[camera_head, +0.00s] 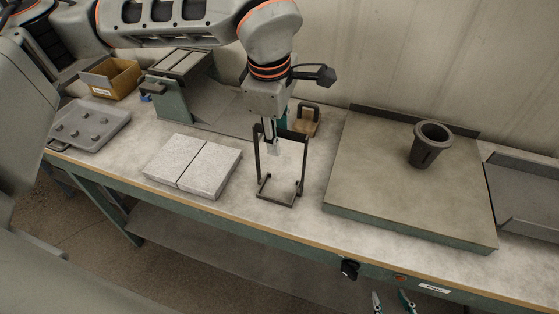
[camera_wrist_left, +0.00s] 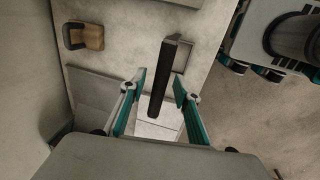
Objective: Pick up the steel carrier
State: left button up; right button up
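The steel carrier (camera_head: 301,165) is a dark upright frame with two side posts, a top bar and an open base, standing on the bench left of the large plate. My left gripper (camera_head: 273,147) points down at its top bar. In the left wrist view the carrier's dark bar (camera_wrist_left: 164,80) runs between the two teal fingers of the left gripper (camera_wrist_left: 159,82). The fingers are apart, with gaps beside the bar, so the gripper is open. My right gripper (camera_head: 390,299) shows only its separated fingertips at the bottom edge, below the bench front.
Two pale blocks (camera_head: 212,170) lie left of the carrier. A brown block with a dark handle (camera_head: 305,120) stands close behind it. A large plate (camera_head: 380,185) bearing a dark cup (camera_head: 431,147) is on the right. A grey tray (camera_head: 112,118) and cardboard box (camera_head: 123,74) are far left.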

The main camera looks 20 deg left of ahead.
pick_arm(q)
grip_shut()
jog(key=shift+r, duration=0.1)
